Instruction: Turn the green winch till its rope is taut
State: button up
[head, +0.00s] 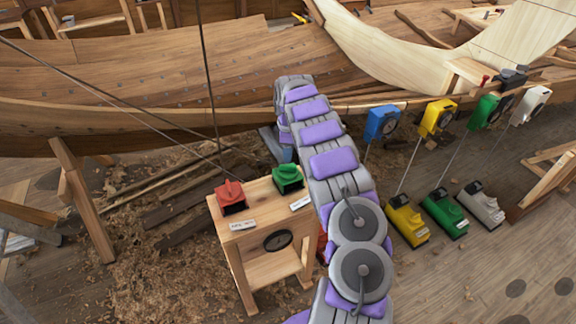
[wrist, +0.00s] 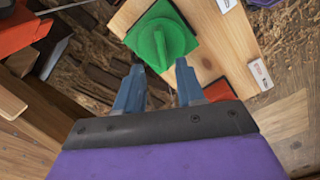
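A green winch (head: 287,178) with a raised grip sits on the wooden stand. In the wrist view it shows as a green block with a raised bar (wrist: 162,40), close beyond my fingertips. My gripper (wrist: 159,66) is open, one blue finger on each side of empty space, and I cannot tell whether either finger touches the winch. In the head view my arm mostly hides the gripper, just behind the stand. Another green unit (head: 445,214) stands on the floor at right, with a line rising to a green box (head: 484,110) by the hull.
A red winch (head: 231,197) sits beside the green one on the stand (head: 250,247); thin lines run down toward them. Yellow (head: 407,220) and white (head: 481,204) units stand on the floor at right. The plank hull (head: 150,80) spans the back. Shavings litter the floor.

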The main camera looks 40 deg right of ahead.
send_over(288, 174)
jog(key=w+d, duration=0.1)
jog(key=d, duration=0.1)
jog(key=f, duration=0.4)
jog(key=shift+w+a+f+b, duration=0.2)
jog(key=shift+a+f+b, duration=0.05)
jog(key=shift+f+b, duration=0.15)
jog(key=shift+a+f, duration=0.3)
jog(key=shift+f, duration=0.25)
jog(key=shift+d, duration=0.15)
jog(key=shift+d, duration=0.1)
jog(key=shift+c, duration=1.4)
grip_shut()
